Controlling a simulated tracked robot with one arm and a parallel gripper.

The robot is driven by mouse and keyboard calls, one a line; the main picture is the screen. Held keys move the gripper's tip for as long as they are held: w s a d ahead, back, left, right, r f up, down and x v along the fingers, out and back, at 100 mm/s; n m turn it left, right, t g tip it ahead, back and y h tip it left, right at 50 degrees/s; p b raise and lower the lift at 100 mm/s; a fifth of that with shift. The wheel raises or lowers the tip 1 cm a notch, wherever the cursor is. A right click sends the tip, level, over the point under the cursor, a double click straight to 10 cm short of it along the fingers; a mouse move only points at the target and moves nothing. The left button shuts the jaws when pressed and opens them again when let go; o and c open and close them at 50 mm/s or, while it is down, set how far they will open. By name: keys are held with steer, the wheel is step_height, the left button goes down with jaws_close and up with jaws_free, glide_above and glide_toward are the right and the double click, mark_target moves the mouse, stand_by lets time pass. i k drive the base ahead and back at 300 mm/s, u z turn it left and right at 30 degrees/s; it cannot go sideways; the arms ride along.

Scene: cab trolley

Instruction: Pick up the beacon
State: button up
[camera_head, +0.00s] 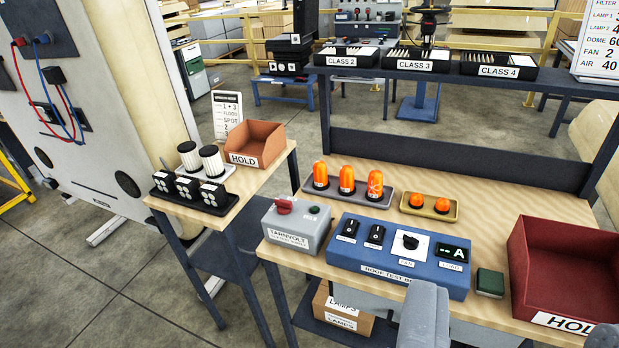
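Three tall orange beacons stand upright in a row on a grey tray (333,198) at the back of the wooden bench: a left one (320,174), a middle one (346,180) and a right one (375,185). The right one has pale crack-like marks on its dome. Two lower orange domes (416,201) (442,205) sit on a tan tray (429,213) to their right. My gripper (514,328) shows as two grey fingers at the bottom edge, wide apart with nothing seen between them. It is in front of the bench, away from the beacons.
A blue test box (400,275) and a grey switch box (296,225) stand in front of the trays. A red HOLD bin (560,265) is at the right. A shelf with black class trays (416,60) is behind.

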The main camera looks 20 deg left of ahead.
mark_target(320, 183)
steer(key=u, duration=2.35)
steer(key=i, duration=2.8)
steer(key=z, duration=3.55)
